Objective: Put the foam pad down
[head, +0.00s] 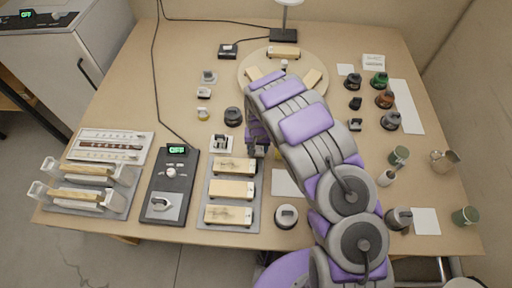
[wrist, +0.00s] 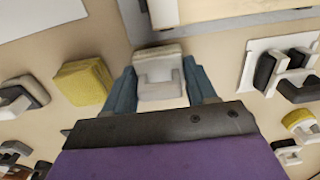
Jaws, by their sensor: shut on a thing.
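The foam pad (wrist: 159,80) is a pale whitish block with a raised U-shaped grip, between my two blue fingers in the wrist view. My gripper (wrist: 158,68) is shut on it. In the head view my gripper (head: 258,149) hangs near the middle of the bench, just right of the far end of a grey tray with several wooden blocks. The pad is mostly hidden by my gripper there. I cannot tell whether the pad touches the bench.
The grey tray (head: 202,217) lies close by; its corner shows in the wrist view (wrist: 133,22). A yellow block (wrist: 81,84) is beside my gripper. A white card with a dark-handled tool (wrist: 285,72) is on the other side. A round board (head: 247,85) stands farther back.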

